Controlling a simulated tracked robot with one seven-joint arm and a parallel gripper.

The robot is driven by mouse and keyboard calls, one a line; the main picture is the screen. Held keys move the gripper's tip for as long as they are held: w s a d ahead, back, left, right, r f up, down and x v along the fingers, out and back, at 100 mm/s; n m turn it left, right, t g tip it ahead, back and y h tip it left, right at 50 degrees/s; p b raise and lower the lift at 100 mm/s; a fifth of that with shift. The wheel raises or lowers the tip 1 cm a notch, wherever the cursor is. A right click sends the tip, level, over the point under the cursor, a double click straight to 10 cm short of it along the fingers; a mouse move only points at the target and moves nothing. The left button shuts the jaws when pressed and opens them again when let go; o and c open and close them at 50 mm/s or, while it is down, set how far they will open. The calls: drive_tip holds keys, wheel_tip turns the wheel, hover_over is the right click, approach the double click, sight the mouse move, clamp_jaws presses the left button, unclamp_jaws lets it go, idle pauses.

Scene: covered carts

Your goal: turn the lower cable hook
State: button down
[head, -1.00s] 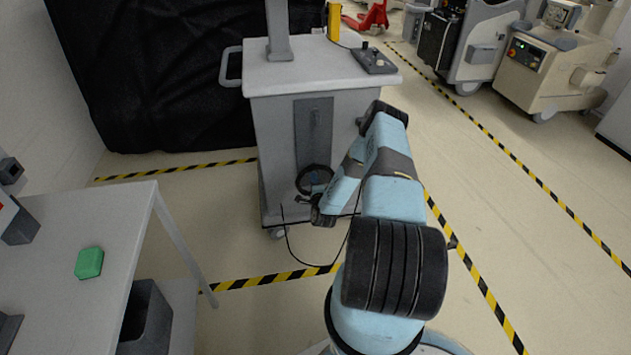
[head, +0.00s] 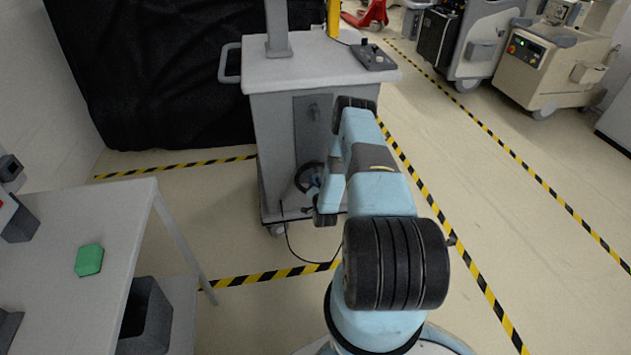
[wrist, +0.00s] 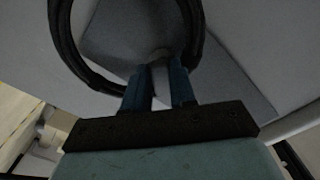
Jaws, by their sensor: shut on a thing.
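The lower cable hook (wrist: 158,75) is a small grey piece on the cart's front. In the wrist view it sits between the two blue fingers of my gripper (wrist: 159,88), which is shut on it. A black cable coil (wrist: 62,45) hangs around the hook and loops past both sides of the fingers. In the head view the coil (head: 301,180) shows low on the front of the grey cart (head: 270,140), partly hidden by my wrist. The upper cable hook (head: 313,113) sits above on a darker grey plate. The lower hook cannot be made out in the head view.
A control box (head: 373,57) lies on the cart top. A loose cable (head: 291,248) trails to the floor. A table (head: 118,235) with a green block (head: 89,260) stands at left. Beige equipment (head: 540,65) stands at back right. The floor right of my arm is clear.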

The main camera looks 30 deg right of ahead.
drive_tip(key=shift+s+d+f+n, duration=0.15)
drive_tip(key=shift+d+n, duration=0.1)
drive_tip(key=shift+n, duration=1.05)
drive_tip(key=shift+s+d+f+n, duration=0.1)
drive_tip(key=shift+d+f+n, duration=0.1)
drive_tip(key=shift+n, duration=1.1)
drive_tip(key=shift+s+d+f+n, duration=0.1)
drive_tip(key=shift+d+n, duration=0.15)
drive_tip(key=shift+n, duration=1.05)
drive_tip(key=shift+d, duration=0.1)
drive_tip(key=c, duration=1.3)
unclamp_jaws()
drive_tip(key=o, duration=0.4)
drive_tip(key=shift+w+r, duration=0.1)
